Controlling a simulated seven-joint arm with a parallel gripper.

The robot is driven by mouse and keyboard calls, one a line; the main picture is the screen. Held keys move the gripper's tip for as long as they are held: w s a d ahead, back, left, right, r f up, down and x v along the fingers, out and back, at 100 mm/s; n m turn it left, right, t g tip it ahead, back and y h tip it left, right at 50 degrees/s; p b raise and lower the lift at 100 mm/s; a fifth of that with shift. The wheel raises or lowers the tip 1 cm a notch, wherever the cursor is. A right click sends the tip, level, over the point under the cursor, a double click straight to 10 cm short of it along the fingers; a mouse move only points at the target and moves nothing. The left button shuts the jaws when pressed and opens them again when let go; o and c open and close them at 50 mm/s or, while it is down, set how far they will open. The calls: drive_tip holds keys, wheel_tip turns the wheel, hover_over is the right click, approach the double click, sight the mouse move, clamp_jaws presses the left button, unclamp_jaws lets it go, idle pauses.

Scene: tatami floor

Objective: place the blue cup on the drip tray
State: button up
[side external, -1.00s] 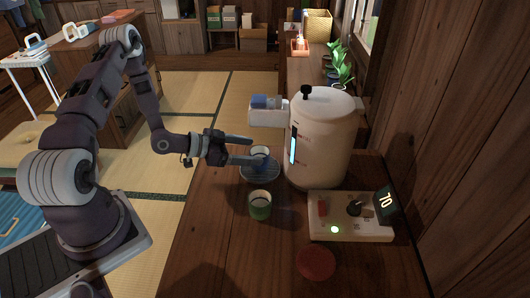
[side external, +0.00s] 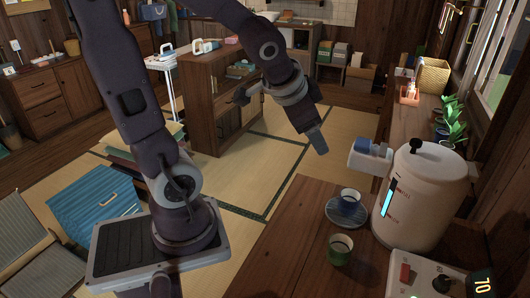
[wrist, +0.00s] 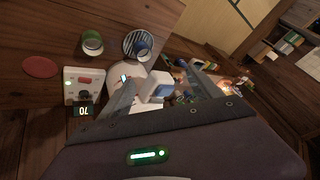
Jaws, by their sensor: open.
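In the side view the fingers overlap, so the gap hardly shows.
A green cup (side external: 340,249) stands on the wooden counter in front of the tray. The white dispenser (side external: 428,190), with its spout block (side external: 369,157), stands right of the tray. A control box (side external: 418,275) is at the lower right. The counter's left part is clear.

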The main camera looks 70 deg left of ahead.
drive_tip(key=s+d+r+h, duration=0.1)
drive_tip(key=s+d, duration=0.3)
drive_tip(key=s, duration=0.3)
drive_tip(key=s+d+r+n+g+h, duration=0.1)
drive_tip(key=s+d+r+h, duration=0.1)
drive_tip(key=s+d, duration=0.3)
drive_tip(key=shift+s+d, duration=0.25)
drive_tip(key=shift+s, duration=0.65)
